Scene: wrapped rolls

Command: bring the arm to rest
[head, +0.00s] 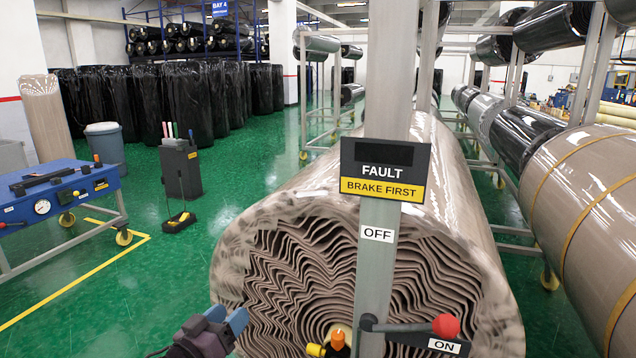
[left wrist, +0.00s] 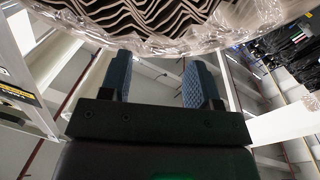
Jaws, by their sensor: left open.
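My left gripper (head: 227,316) is low in the head view, left of the grey post, with its blue fingers apart. In the left wrist view the open fingers (left wrist: 160,82) have nothing between them, and the wrapped roll's layered end is beyond them at the top. My right gripper is not in view. A lever with a red knob (head: 446,326) on the grey post (head: 378,250) points right, just above the ON label (head: 443,345). The OFF label (head: 377,234) is higher on the post. My left gripper is well apart from the lever.
The large wrapped roll (head: 440,200) fills the middle behind the post. A FAULT / BRAKE FIRST sign (head: 385,170) is on the post. An orange-topped fitting (head: 337,342) is at the bottom. A blue cart (head: 60,195) stands left; green floor between is mostly clear.

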